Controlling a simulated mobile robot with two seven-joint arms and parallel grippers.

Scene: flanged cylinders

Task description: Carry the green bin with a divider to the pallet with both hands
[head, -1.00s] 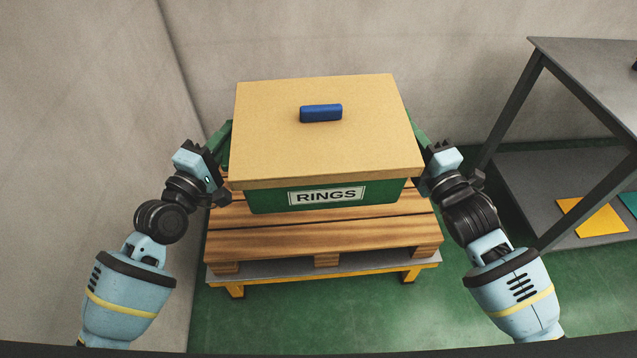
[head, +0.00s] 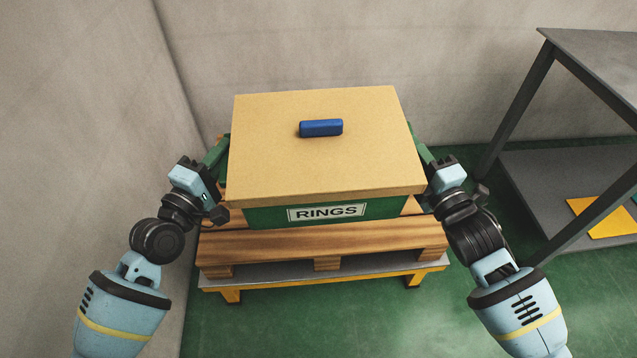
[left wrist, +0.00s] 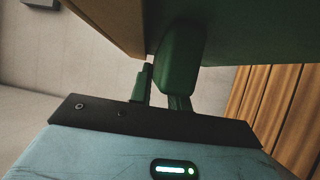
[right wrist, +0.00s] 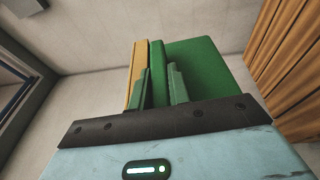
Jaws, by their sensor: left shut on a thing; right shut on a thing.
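The green bin (head: 404,209) carries a "RINGS" label and a tan lid (head: 270,160) with a blue handle (head: 321,128). The lid hides the inside and any divider. The bin is level above the wooden pallet (head: 325,240); I cannot tell whether it touches the planks. My left gripper (head: 216,168) is shut on the bin's left side handle, which shows in the left wrist view (left wrist: 178,60). My right gripper (head: 428,168) is shut on the right side handle, with the green bin wall (right wrist: 210,70) beyond it in the right wrist view.
The pallet rests on a grey and yellow stand (head: 325,272). Grey walls are close behind and to the left. A dark metal table (head: 600,60) with a lower shelf stands at the right, a yellow sheet (head: 600,217) on that shelf. Green floor is clear in front.

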